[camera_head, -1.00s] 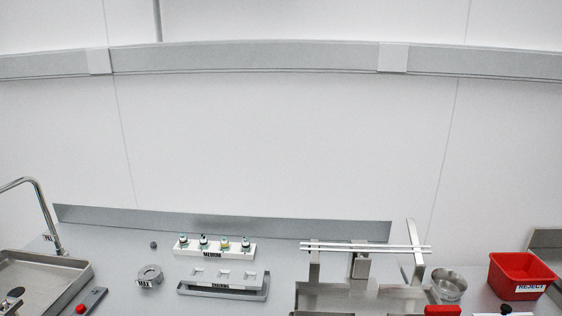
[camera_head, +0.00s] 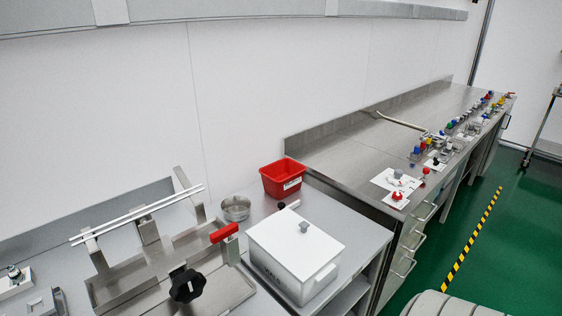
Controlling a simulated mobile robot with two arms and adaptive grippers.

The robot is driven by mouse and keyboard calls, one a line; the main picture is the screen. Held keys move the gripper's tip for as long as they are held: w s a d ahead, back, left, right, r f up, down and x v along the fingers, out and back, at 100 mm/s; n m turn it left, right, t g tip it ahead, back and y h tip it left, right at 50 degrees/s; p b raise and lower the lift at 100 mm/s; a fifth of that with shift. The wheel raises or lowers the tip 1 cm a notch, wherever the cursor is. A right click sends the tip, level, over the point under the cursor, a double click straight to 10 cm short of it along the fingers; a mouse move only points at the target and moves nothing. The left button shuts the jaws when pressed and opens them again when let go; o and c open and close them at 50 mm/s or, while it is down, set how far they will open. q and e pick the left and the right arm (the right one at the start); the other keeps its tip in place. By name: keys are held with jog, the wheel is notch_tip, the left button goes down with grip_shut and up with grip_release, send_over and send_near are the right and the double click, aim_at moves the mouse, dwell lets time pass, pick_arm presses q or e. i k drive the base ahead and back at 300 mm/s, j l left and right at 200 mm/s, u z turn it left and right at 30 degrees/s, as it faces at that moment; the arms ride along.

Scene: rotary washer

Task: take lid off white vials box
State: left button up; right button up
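The white vials box (camera_head: 276,276) stands on the worktop right of the metal rack, near the front edge, with dark lettering on its left-facing side. A white handle sticks out on the box's right-hand side. Neither of my grippers shows in the head view.
A metal rack with a black knob (camera_head: 186,285) and red handle (camera_head: 224,233) stands close left of the box. Behind are a metal bowl (camera_head: 236,208) and the red reject bin (camera_head: 283,178). A longer steel bench (camera_head: 345,160) with several coloured items adjoins at right.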

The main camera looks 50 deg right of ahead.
aim_at(301, 248)
jog(key=z, duration=1.55)
